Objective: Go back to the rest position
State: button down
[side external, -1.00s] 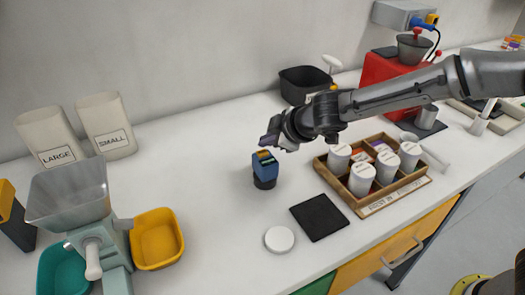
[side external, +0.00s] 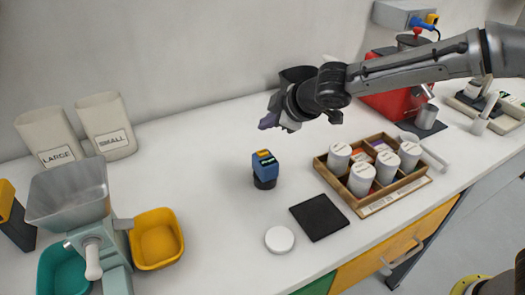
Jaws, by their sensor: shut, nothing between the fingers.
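My gripper (side external: 268,122) is in the air above the back middle of the white counter, at the end of my arm coming in from the right. It is shut and holds nothing. Below it, apart from it, a small blue device with a dark base (side external: 265,170) stands upright on the counter.
A wooden tray (side external: 335,184) with several white-lidded jars stands to the right. A black pad (side external: 319,217) and a white disc (side external: 279,239) lie in front. A hopper machine (side external: 68,190), yellow bin (side external: 157,238) and two labelled containers (side external: 105,125) are left. The left-centre counter is clear.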

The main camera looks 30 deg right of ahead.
dwell(0.4)
jog(key=s+d+r+m+t, duration=0.2)
jog(key=d+r+m, duration=0.1)
jog(key=d+r, duration=0.75)
jog(key=s+d+r+m+h, duration=0.3)
jog(key=s+d+r+m, duration=0.1)
jog(key=s+d, duration=0.75)
jog(key=s+f+m+g, duration=0.1)
jog(key=s+f, duration=0.3)
jog(key=s, duration=0.3)
jog(key=s+f+m+g, duration=0.2)
jog(key=s+f, duration=0.2)
jog(key=s, duration=0.3)
jog(key=s+f+m+g+y, duration=0.1)
jog(key=s+f, duration=0.3)
jog(key=s, duration=0.4)
jog(key=shift+d+g, duration=0.2)
jog(key=shift+g, duration=0.5)
